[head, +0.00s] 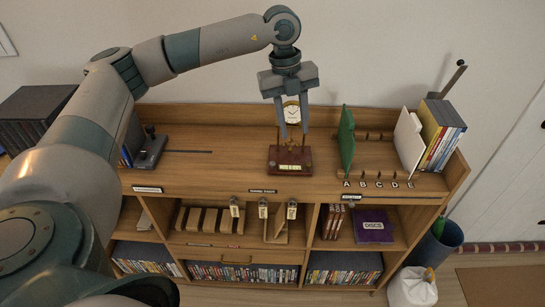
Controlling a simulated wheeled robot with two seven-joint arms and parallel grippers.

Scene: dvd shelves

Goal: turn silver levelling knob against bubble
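My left gripper (293,130) comes down from above over a small gold-rimmed clock (291,112). Its two fingers point down and stand apart, one on each side of the white dial. The clock stands on a dark red-brown base (290,160) with thin gold posts, on the top of the wooden shelf unit (220,180). The fingertips are near the posts above the base; I cannot tell whether they touch anything. I cannot make out a silver levelling knob or a bubble at this size. My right gripper is not in view.
A green panel (346,138) and a white panel (409,140) stand right of the clock, by lettered slots and several upright cases (440,135). A black device (150,150) stands left. Three small hanging pieces, one here (263,208), are below the top's front edge.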

